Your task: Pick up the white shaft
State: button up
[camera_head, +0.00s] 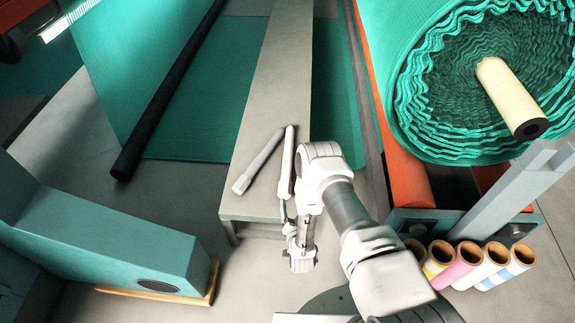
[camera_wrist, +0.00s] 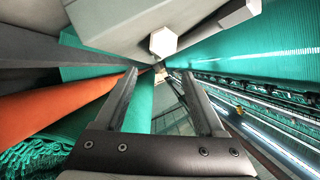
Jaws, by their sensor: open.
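The white shaft (camera_head: 287,165) lies lengthwise on a long grey bench (camera_head: 267,90), near its front end. A greyer shaft (camera_head: 259,161) lies slanted just left of it. In the wrist view, a pale shaft end with a six-sided face (camera_wrist: 163,43) shows above the fingers; it seems to be the white shaft. My gripper (camera_wrist: 160,72) is open, with nothing between its fingers. In the head view, my gripper (camera_head: 284,207) is small and partly hidden by my arm, close to the front end of the white shaft. I cannot tell whether it touches.
A large green netting roll (camera_head: 480,80) on a pale core stands right, above an orange beam (camera_head: 405,180). Several coloured tubes (camera_head: 462,263) stand front right. A black bar (camera_head: 165,95) lies across netting at left. A teal machine housing (camera_head: 110,240) is front left.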

aim_at(287, 195)
jog(key=b+x, duration=0.1)
jog(key=x, duration=0.3)
jog(key=shift+w+a+f, duration=0.1)
jog(key=shift+w+f, duration=0.1)
jog(key=shift+w, duration=0.15)
jog(key=b+x, duration=0.2)
jog(key=x, duration=0.1)
jog(key=b+x, duration=0.1)
jog(key=shift+w+a+f, duration=0.15)
jog(key=shift+a+f, duration=0.2)
jog(key=shift+w, duration=0.35)
grip_shut()
jog(key=shift+w+a+r, duration=0.1)
jog(key=shift+r, duration=0.1)
